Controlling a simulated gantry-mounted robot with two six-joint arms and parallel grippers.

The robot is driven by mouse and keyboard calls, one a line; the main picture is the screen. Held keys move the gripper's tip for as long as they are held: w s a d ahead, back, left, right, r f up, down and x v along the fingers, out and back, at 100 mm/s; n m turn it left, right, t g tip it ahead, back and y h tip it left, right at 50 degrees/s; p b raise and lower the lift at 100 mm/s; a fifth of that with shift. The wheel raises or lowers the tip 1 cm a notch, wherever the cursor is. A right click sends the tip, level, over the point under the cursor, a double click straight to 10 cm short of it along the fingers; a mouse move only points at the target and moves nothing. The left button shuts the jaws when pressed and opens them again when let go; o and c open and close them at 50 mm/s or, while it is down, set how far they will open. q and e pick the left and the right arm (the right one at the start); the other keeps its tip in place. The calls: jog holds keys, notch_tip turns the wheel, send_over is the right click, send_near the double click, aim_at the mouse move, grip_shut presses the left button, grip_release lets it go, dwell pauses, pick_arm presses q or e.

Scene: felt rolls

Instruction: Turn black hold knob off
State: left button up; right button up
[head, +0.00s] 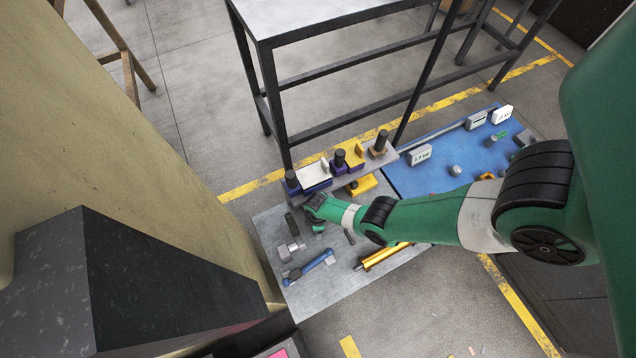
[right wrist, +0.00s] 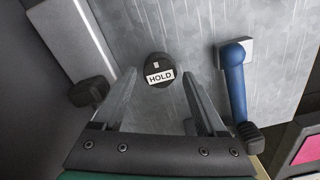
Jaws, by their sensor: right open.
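The black hold knob (right wrist: 155,62) is round, with a white HOLD label, and sits on a grey metal plate (right wrist: 190,25) in the right wrist view. My right gripper (right wrist: 160,75) is open, its two fingers spread to the left and right of the knob, with gaps on both sides; I cannot tell how far above the plate they are. In the head view my right gripper (head: 316,208) reaches over the left part of the grey panel (head: 335,290); I cannot make out the knob there. My left gripper is not in view.
A blue handle (right wrist: 235,80) stands right of the knob, and a dark grip (right wrist: 90,92) lies to its left. In the head view, a yellow cylinder (head: 385,256), a shelf with several black-topped posts (head: 340,158) and a blue mat (head: 425,185) surround my arm.

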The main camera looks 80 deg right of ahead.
notch_tip(320, 180, up, 2)
jog(key=shift+r+p, duration=0.2)
jog(key=shift+p, duration=0.6)
jog(key=shift+f, duration=0.1)
